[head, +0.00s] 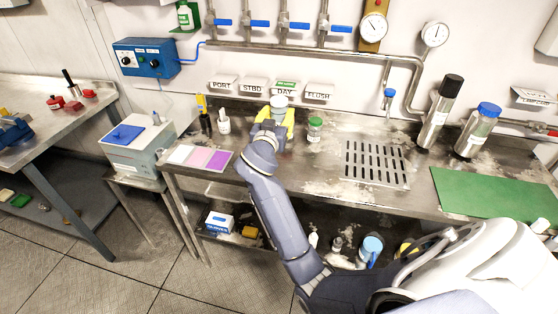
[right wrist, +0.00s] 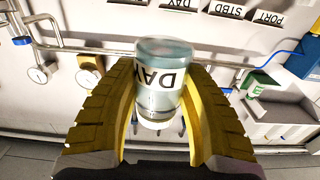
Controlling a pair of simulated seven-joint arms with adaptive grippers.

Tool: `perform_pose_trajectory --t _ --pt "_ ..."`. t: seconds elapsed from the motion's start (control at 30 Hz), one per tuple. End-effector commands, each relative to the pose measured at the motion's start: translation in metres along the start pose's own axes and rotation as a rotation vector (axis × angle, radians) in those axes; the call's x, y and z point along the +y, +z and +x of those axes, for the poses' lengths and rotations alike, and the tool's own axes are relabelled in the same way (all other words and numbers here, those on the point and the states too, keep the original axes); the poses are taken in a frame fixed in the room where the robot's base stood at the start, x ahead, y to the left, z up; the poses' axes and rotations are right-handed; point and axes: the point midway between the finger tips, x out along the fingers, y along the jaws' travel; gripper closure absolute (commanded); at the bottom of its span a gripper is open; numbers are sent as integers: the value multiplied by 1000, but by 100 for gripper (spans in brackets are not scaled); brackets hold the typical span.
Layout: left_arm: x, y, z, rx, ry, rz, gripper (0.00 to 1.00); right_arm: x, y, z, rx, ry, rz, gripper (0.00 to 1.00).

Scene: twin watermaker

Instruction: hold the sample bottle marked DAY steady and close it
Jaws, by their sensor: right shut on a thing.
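The sample bottle marked DAY (right wrist: 158,80) is clear with a pale teal end and a white label. In the right wrist view its lettering is upside down, and a white ring shows at its lower picture end; I cannot tell if that is a cap or a bare rim. My right gripper (right wrist: 160,100) has its yellow fingers on both sides of the bottle, shut on it. In the head view the right gripper (head: 274,122) holds the bottle (head: 280,102) at the back of the bench, below the DAY sign (head: 285,88). My left gripper is not in view.
A green-lidded jar (head: 315,128) stands just right of the gripper. A small white bottle (head: 223,122) and a dark yellow-topped one (head: 204,115) stand left. The bench (head: 330,165) has a drain grate (head: 376,164), two large cylinders and a green mat (head: 495,195) at right.

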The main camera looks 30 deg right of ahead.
Motion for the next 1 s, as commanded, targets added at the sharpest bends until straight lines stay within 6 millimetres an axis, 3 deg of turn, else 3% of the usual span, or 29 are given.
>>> perform_pose_trajectory --t 0.3,0.5,0.7,1.0 --pt "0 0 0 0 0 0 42 1 73 1 0 1 -8 100" --pt "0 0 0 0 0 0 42 0 107 1 0 0 -4 100" --pt "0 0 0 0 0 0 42 0 122 2 1 0 -1 100" --pt "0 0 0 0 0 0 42 0 125 2 1 0 -1 100"
